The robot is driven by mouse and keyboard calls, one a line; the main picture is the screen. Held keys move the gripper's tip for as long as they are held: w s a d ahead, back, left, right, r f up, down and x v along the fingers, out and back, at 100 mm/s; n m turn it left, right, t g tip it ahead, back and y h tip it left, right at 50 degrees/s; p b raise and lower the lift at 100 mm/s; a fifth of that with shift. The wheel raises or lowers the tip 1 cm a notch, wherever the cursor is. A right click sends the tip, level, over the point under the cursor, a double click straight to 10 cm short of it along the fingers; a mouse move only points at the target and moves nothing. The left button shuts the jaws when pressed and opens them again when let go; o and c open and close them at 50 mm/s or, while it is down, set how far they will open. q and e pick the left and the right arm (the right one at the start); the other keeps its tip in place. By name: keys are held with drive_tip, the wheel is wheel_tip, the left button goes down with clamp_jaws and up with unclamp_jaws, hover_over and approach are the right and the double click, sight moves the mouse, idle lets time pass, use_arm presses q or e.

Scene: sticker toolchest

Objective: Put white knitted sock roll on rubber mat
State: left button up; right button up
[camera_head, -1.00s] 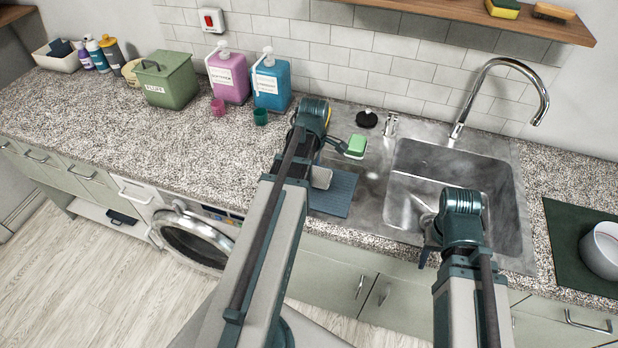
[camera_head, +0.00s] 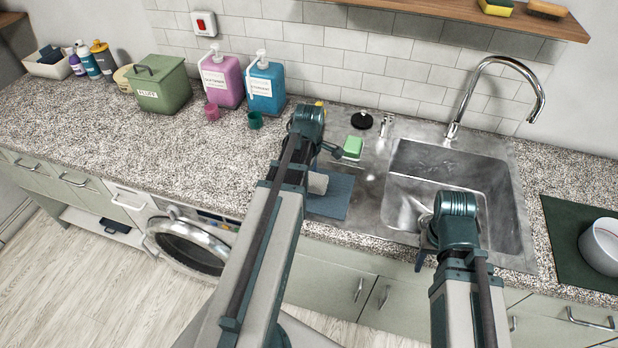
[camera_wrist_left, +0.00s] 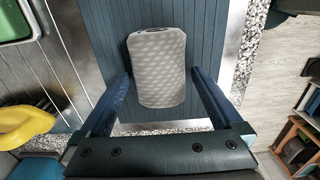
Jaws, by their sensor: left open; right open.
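The white knitted sock roll (camera_head: 318,183) lies on the blue-grey ribbed rubber mat (camera_head: 338,204) left of the sink. In the left wrist view the sock roll (camera_wrist_left: 157,65) rests over the mat (camera_wrist_left: 215,80), within the mat's edges. My left gripper (camera_wrist_left: 157,85) is open, one finger on each side of the roll, with gaps visible beside it. In the head view my left arm hides part of the mat and most of that gripper. My right gripper (camera_head: 423,258) is at the sink's front edge, its fingers mostly hidden, away from the roll.
A green block (camera_head: 353,146) lies just behind the mat, and a black plug (camera_head: 362,120) is farther back. The sink basin (camera_head: 455,190) and tall faucet (camera_head: 505,62) are to the right. Pink (camera_head: 222,80) and blue (camera_head: 266,85) dispensers stand behind on the left. The left counter is mostly clear.

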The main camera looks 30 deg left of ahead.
sight(309, 176)
use_arm(q)
wheel_tip(309, 176, up, 12)
drive_tip(key=p, duration=1.2)
drive_tip(key=shift+r, duration=0.15)
drive_tip(key=s+d+m, duration=0.4)
drive_tip(key=d+m, duration=0.8)
drive_tip(key=d, duration=0.1)
drive_tip(key=s+d+m+y, duration=0.1)
drive_tip(key=s+d+m, duration=0.4)
drive_tip(key=d+m, duration=0.7)
drive_tip(key=shift+d+m, duration=0.3)
drive_tip(key=shift+d, duration=0.6)
drive_tip(key=shift+s, duration=0.1)
